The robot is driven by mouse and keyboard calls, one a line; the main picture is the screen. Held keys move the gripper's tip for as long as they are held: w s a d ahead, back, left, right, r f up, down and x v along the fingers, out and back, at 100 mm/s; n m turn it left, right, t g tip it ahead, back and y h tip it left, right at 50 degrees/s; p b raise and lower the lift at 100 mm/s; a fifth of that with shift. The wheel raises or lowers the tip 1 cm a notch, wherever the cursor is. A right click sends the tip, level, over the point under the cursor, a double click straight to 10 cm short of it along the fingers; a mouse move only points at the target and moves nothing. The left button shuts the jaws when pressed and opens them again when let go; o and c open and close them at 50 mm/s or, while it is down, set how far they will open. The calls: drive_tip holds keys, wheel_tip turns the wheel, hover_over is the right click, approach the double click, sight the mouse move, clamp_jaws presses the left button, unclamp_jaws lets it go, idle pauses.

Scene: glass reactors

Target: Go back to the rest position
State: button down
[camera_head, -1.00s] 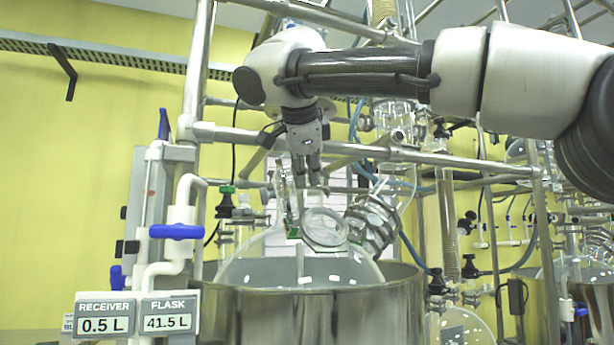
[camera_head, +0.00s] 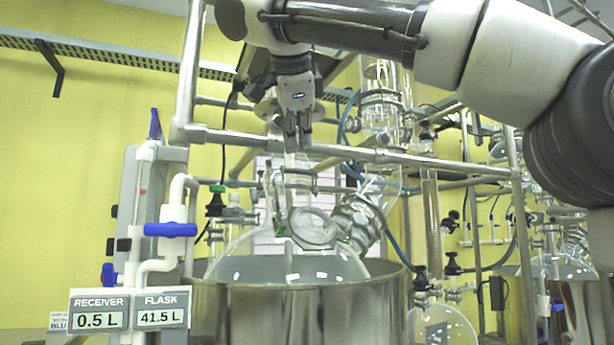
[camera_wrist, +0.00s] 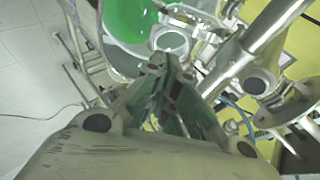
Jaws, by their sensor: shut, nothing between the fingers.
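My gripper (camera_head: 299,136) points down above the glass reactor flask (camera_head: 262,262), in front of the steel frame bars. Its fingers are together and hold nothing. The fingertips are apart from the open neck (camera_head: 312,228) of the flask below. In the wrist view my gripper (camera_wrist: 168,72) also shows closed, with green pads on the fingers. A round green-filled vessel (camera_wrist: 125,18) and a clear glass ring lie beyond the fingertips there.
A horizontal steel bar (camera_head: 400,157) runs behind my gripper. A white pipe with a blue valve handle (camera_head: 171,230) stands at left. The steel bath (camera_head: 295,315) surrounds the flask. Signs read receiver 0.5 L (camera_head: 98,310) and flask 41.5 L (camera_head: 162,308).

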drive_tip(key=a+f+n+g+y, duration=0.2)
drive_tip(key=a+f+n, duration=0.4)
drive_tip(key=f+n, duration=0.55)
drive_tip(key=d+f+n+g, duration=0.2)
drive_tip(key=d+f+n, duration=0.5)
drive_tip(key=f+n, duration=0.15)
drive_tip(key=s+d+f+n+g, duration=0.1)
drive_tip(key=s+d+f, duration=0.1)
drive_tip(key=d+f, duration=0.8)
drive_tip(key=s+d+f+n+g, duration=0.1)
drive_tip(key=s+d+f+g, duration=0.1)
drive_tip(key=d+f, duration=0.8)
drive_tip(key=s+d+f+m+h, duration=0.1)
drive_tip(key=s+d, duration=0.4)
drive_tip(key=d, duration=0.5)
drive_tip(key=s+d+f+m, duration=0.4)
drive_tip(key=s+d+m, duration=0.2)
drive_tip(key=d, duration=0.4)
drive_tip(key=shift+s+t+h, duration=0.2)
drive_tip(key=shift+t+h, duration=0.2)
drive_tip(key=shift+f, duration=0.1)
